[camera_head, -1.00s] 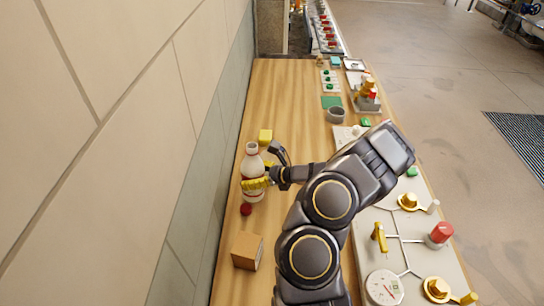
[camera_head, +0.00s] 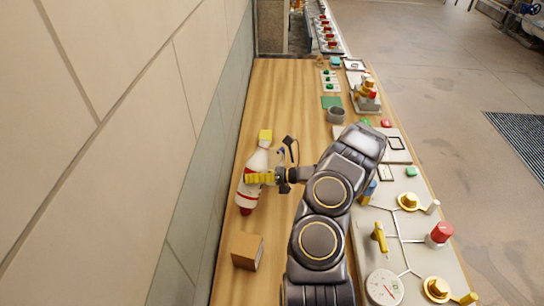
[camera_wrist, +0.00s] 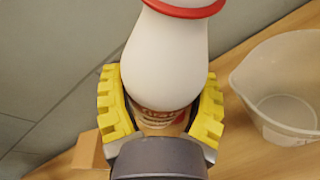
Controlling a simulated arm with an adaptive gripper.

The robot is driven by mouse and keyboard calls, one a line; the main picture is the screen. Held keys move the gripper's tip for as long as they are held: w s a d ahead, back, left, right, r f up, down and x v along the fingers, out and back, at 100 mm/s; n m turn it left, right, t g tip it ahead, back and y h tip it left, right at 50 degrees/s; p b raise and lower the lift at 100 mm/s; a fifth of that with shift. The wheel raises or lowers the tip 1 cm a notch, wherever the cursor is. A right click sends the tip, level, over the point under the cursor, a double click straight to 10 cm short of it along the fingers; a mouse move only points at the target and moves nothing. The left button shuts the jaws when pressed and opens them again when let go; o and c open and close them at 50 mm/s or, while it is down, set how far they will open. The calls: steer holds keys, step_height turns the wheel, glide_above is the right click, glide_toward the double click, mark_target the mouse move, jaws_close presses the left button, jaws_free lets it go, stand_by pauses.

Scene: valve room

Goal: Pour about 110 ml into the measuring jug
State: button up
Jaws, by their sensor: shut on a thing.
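A white bottle with red bands (camera_head: 247,192) is in the yellow-padded fingers of my gripper (camera_head: 261,178). The gripper is shut around the bottle, which leans in the head view. In the wrist view the white bottle (camera_wrist: 165,60) shows a red ring at the top, and its printed label is partly hidden between the pads. A clear, pale measuring jug (camera_wrist: 287,90) with a spout stands on the wooden surface, right of the gripper in the wrist view. It looks empty. I cannot pick the jug out in the head view.
A cardboard box (camera_head: 247,251) stands in front of the bottle, near the wall. A small red object (camera_head: 246,211) is by the bottle's lower end.

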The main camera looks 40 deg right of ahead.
mark_target(247, 172)
steer(key=shift+a+r+m+y, duration=0.15)
steer(key=shift+r+m+y, duration=0.15)
steer(key=shift+r+m, duration=0.2)
steer(key=shift+s+a+f+m+t+y, duration=0.25)
steer(key=shift+a+m, duration=0.2)
steer(key=shift+m, duration=0.25)
steer(key=shift+a+f+m+t+y, duration=0.25)
steer(key=shift+f+m+y, duration=0.1)
steer(key=shift+f+m, duration=0.25)
steer(key=shift+a+m+t+y, duration=0.15)
steer(key=shift+m+t+y, duration=0.15)
steer(key=shift+m, duration=0.5)
steer(key=shift+w+d+r+m+t, duration=0.1)
steer(key=shift+d+r+m+t, duration=0.1)
steer(key=shift+r+m, duration=0.25)
steer(key=shift+d+r+m+t, duration=0.1)
steer(key=shift+d+r+m, duration=0.05)
steer(key=shift+r+m, duration=0.25)
steer(key=shift+r+m+t+y, duration=0.3)
steer(key=shift+r+m, duration=0.35)
steer(key=shift+m, duration=0.2)
steer(key=shift+a+r+m, duration=0.25)
steer(key=shift+a+m, duration=0.05)
steer(key=shift+a, duration=0.2)
steer(key=shift+r+m+t, duration=0.45)
steer(key=shift+m+t, duration=0.05)
steer(key=shift+m, duration=0.1)
